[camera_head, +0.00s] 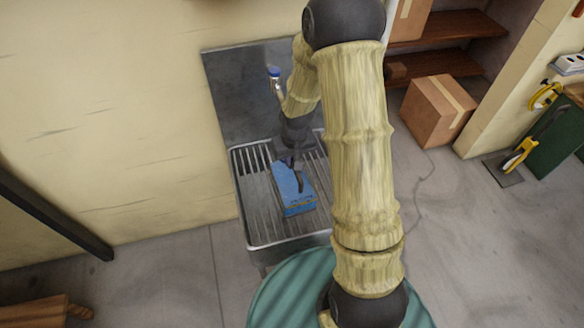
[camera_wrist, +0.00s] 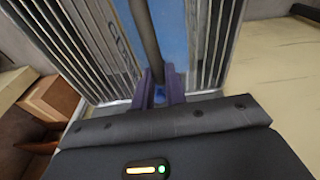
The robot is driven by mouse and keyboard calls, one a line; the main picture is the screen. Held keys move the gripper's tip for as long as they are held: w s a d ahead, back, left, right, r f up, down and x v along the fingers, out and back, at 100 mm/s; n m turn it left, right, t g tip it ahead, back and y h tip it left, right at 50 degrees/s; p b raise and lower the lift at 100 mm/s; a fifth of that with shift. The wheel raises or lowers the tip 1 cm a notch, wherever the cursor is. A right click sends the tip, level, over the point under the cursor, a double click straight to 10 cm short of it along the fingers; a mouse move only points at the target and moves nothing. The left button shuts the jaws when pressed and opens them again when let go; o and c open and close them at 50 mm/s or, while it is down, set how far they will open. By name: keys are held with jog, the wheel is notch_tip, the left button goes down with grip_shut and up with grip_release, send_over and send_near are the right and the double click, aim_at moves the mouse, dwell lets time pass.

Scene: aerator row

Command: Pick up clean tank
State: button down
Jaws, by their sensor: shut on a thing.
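A blue box-shaped tank (camera_head: 296,206), which I take to be the clean tank, sits at the slatted metal drain tray (camera_head: 252,192). In the wrist view the tank's blue face (camera_wrist: 176,35) fills the top middle, with a dark bar (camera_wrist: 146,35) running along it. My gripper (camera_head: 291,160) is at the tank's far end. In the wrist view its two purple fingers (camera_wrist: 159,88) are shut around the near end of the dark bar, close against the blue face. The exact contact is partly hidden. I cannot tell whether the tank is lifted clear of the slats.
A cardboard box (camera_head: 437,109) is on the floor at right, near wooden shelves (camera_head: 450,25). A round green ribbed surface (camera_head: 285,290) is at the bottom. Open floor lies at right.

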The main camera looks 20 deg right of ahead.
jog(key=shift+r, duration=0.15)
notch_tip(320, 180, up, 7)
jog(key=shift+s+f, duration=0.1)
jog(key=shift+f, duration=0.05)
jog(key=shift+s, duration=0.15)
jog(key=s+b, duration=1.2)
jog(key=s, duration=0.7)
jog(key=shift+s, duration=0.15)
dwell(0.8)
